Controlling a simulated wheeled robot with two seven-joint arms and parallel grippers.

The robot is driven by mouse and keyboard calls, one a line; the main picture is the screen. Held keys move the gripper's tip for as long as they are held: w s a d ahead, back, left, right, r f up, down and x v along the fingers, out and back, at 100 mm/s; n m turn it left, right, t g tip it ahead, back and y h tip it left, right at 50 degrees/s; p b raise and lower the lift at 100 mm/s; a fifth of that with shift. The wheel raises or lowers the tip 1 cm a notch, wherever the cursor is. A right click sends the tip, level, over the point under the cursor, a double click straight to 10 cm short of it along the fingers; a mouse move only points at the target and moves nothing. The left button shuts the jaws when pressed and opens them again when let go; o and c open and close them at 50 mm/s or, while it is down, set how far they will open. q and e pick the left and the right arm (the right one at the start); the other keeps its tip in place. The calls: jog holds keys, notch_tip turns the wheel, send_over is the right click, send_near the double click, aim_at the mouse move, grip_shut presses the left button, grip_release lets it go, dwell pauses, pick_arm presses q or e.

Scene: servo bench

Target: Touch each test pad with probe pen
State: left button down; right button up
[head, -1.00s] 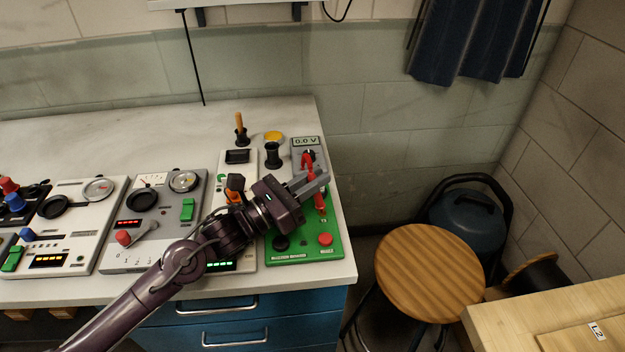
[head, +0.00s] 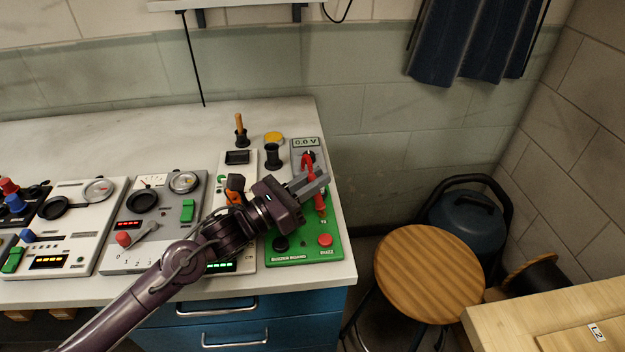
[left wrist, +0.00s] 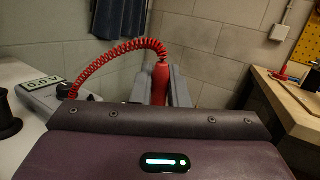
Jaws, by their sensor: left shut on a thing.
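My left gripper (head: 312,184) is shut on the red probe pen (head: 320,202), which it holds upright with its tip low over the green board (head: 303,257). I cannot tell whether the tip touches the board. In the left wrist view the pen (left wrist: 160,84) stands between the fingers (left wrist: 160,92), and a red coiled cord runs from it to the meter. The meter (head: 305,142) reads 0.0 V. The test pads on the green board are too small or hidden to make out. My right gripper is not in view.
Black holders (head: 273,156) stand behind my gripper, and grey and white panels lie to the left. A wooden stool (head: 428,272) stands right of the bench edge.

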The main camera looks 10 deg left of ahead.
pick_arm(q)
jog(key=shift+r+p, duration=1.4)
jog(key=shift+r, duration=2.05)
